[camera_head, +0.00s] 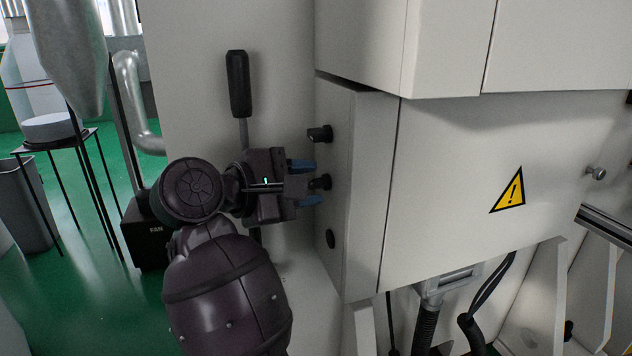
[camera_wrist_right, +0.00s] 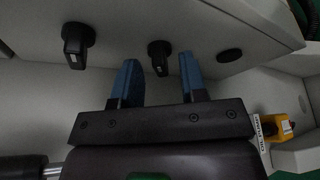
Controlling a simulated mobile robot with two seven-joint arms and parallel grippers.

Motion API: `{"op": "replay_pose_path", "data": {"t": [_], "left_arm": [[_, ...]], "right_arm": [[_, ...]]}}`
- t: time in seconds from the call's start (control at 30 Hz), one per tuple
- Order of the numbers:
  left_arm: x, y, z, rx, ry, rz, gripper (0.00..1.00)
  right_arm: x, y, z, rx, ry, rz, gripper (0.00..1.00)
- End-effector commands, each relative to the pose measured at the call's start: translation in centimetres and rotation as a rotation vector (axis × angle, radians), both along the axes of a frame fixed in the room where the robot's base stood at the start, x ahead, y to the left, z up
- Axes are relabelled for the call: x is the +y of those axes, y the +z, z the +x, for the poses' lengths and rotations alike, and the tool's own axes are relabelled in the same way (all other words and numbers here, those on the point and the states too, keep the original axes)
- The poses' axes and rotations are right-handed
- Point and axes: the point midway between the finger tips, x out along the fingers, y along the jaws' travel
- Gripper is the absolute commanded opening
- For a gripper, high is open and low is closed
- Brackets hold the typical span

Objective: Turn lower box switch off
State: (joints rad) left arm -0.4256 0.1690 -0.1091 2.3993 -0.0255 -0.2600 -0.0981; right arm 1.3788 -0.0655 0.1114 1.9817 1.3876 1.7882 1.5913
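The lower box switch (camera_head: 322,182) is a black rotary knob on the narrow left side of the white box (camera_head: 365,185). It also shows in the right wrist view (camera_wrist_right: 160,57), where it appears between the two blue fingers. A similar upper switch (camera_head: 320,133) sits above it; in the right wrist view this one (camera_wrist_right: 76,45) is left of the fingers. My right gripper (camera_head: 306,182) is open, with a finger above and a finger below the lower switch. I cannot tell whether the fingers touch the knob. My left gripper is out of view.
A black round cap (camera_head: 331,239) sits below the switches. A black-handled lever (camera_head: 238,85) stands left of the box, behind my right arm. A larger white cabinet (camera_head: 365,40) overhangs the box. A yellow warning sign (camera_head: 509,190) marks the box front. Cables hang below.

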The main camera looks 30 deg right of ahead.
Motion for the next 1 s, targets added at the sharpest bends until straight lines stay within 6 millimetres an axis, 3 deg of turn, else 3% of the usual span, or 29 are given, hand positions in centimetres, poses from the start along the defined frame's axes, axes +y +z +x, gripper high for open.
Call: {"op": "replay_pose_path", "data": {"t": [0.37, 0.63, 1.0], "left_arm": [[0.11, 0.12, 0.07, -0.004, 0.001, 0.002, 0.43], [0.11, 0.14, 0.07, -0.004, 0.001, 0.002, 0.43], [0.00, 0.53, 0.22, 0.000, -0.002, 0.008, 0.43]], "right_arm": [[-0.03, -0.07, 0.07, 0.000, 0.001, 0.001, 0.39], [-0.03, -0.06, 0.06, 0.000, 0.001, 0.001, 0.00], [-0.02, 0.27, 0.12, 0.095, 0.001, 0.032, 0.00]]}}
